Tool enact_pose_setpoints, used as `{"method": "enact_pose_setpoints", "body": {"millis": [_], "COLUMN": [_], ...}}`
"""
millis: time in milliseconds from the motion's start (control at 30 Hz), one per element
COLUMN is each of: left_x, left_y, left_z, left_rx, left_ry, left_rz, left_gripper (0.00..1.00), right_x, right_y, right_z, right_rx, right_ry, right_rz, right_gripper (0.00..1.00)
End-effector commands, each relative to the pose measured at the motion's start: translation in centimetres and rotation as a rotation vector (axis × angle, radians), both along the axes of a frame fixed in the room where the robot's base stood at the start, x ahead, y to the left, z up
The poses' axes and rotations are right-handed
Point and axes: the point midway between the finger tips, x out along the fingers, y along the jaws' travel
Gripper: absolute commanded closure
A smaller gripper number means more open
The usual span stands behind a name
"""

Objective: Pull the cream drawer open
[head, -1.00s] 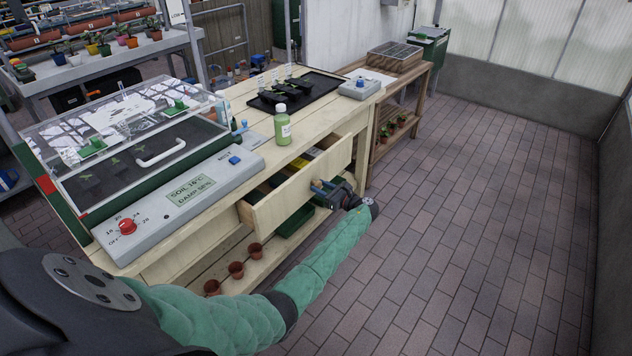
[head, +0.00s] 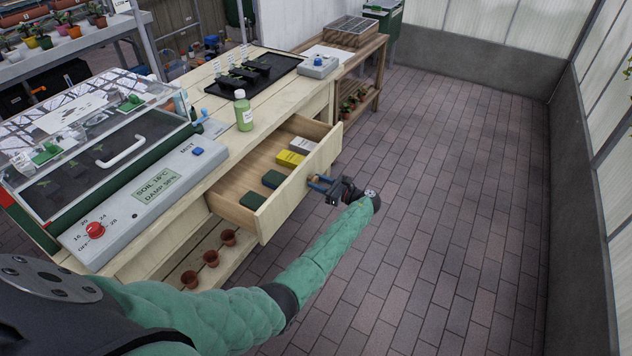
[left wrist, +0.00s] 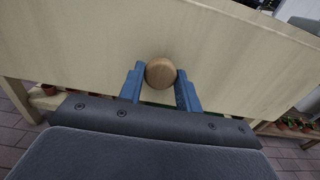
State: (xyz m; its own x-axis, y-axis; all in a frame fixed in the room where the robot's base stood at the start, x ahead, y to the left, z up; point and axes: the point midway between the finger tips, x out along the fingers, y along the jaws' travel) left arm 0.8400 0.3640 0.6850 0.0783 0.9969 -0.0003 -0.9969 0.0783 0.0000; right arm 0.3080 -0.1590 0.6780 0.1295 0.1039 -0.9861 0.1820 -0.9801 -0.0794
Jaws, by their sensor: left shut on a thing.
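The cream drawer (head: 285,205) stands well out of the wooden bench, its inside visible from above. It holds a yellow box (head: 290,158), a pale grey box (head: 302,145) and two dark green items (head: 262,190). My left gripper (head: 318,184) is at the drawer's front. In the left wrist view its blue fingers (left wrist: 160,90) are shut on the round wooden knob (left wrist: 160,72), one on each side. The drawer front (left wrist: 90,45) fills much of that view. My right gripper is in neither view.
A grey control box (head: 150,190) and a clear-lidded propagator (head: 90,145) are at left. Small pots (head: 210,258) stand on the lower shelf. The brick floor (head: 450,200) at right is clear.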

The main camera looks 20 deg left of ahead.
Motion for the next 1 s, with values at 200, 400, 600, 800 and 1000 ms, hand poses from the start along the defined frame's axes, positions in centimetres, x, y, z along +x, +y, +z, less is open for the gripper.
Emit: {"method": "enact_pose_setpoints", "body": {"millis": [200,400,600,800,1000], "left_x": [0.1,0.0,0.0,-0.1,-0.2], "left_y": [0.0,0.1,0.0,-1.2,-3.9], "left_z": [0.0,0.0,0.0,-0.1,-0.2], "left_rx": [0.000,0.000,0.000,0.000,-0.001], "left_ry": [-0.001,0.000,0.000,0.000,0.000], "left_rz": [-0.001,0.000,0.000,-0.001,-0.002], "left_gripper": [0.64,0.45,0.45,0.45,0.45], "right_x": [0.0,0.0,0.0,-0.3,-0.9], "right_y": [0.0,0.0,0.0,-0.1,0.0], "right_z": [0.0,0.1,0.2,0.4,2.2], "right_rx": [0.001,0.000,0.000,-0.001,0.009], "right_ry": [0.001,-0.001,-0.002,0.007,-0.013], "right_rz": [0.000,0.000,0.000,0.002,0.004], "right_gripper": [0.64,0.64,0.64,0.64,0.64]}}
